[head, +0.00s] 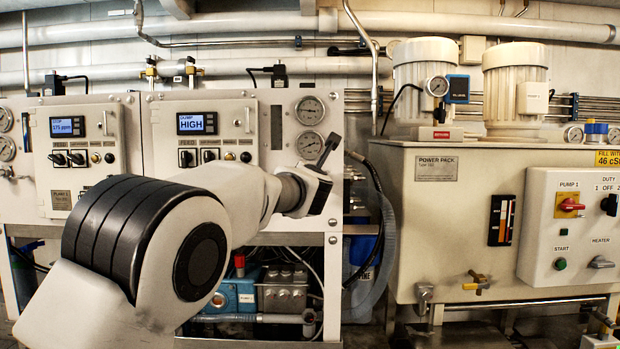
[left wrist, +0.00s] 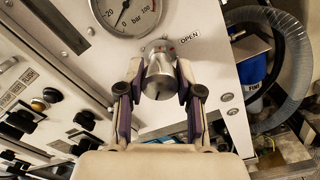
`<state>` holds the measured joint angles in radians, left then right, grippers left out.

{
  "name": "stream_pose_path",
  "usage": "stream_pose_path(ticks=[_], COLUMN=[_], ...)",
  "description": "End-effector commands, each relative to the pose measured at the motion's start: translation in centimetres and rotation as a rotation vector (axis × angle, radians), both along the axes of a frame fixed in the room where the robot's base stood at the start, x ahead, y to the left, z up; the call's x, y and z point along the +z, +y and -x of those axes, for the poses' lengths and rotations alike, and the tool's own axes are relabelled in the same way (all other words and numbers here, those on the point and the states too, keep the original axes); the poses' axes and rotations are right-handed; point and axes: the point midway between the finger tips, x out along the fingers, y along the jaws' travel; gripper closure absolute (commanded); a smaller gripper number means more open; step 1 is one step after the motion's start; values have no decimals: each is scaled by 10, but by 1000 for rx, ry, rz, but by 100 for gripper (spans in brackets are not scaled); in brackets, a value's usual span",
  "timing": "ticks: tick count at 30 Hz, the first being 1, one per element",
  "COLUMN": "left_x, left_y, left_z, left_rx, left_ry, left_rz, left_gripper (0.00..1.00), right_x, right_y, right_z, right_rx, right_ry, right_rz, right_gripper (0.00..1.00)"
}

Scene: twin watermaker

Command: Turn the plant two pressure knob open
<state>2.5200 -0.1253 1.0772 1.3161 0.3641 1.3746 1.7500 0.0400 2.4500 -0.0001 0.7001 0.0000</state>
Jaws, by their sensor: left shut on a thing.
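The pressure knob (left wrist: 160,82) is a round silver metal knob on the light panel, below a round gauge (left wrist: 125,14) in the left wrist view. In the head view my left gripper (head: 328,152) reaches the right edge of the second panel, below two gauges (head: 310,145). There the knob is hidden behind the gripper and wrist. My right gripper is in neither view.
The second panel's display (head: 197,123) reads HIGH. Black switches (left wrist: 20,122) are at the left of the wrist view. A clear hose (left wrist: 292,60) and a blue container (left wrist: 252,70) are at its right. The power pack tank (head: 450,220) stands right of the panel.

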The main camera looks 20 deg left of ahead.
Motion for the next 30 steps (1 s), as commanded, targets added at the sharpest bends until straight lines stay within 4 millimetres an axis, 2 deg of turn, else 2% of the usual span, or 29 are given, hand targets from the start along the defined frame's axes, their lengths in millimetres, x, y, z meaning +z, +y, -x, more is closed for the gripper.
stream_pose_path(ticks=[9,10,12,23,26,30], left_x=[-2,-2,-2,-1,0,0], left_y=[0,0,0,-1,-5,-14], left_z=[0,0,0,3,14,44], left_rx=[0,0,0,-1,-1,0], left_ry=[3,3,3,2,2,2], left_rz=[4,4,3,3,0,-3], left_gripper=[100,62,39,39,39,39], right_x=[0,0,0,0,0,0], right_y=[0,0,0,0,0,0], right_z=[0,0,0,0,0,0], right_rx=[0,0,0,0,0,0], right_ry=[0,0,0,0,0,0], right_rz=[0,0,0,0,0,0], right_gripper=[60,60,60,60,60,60])
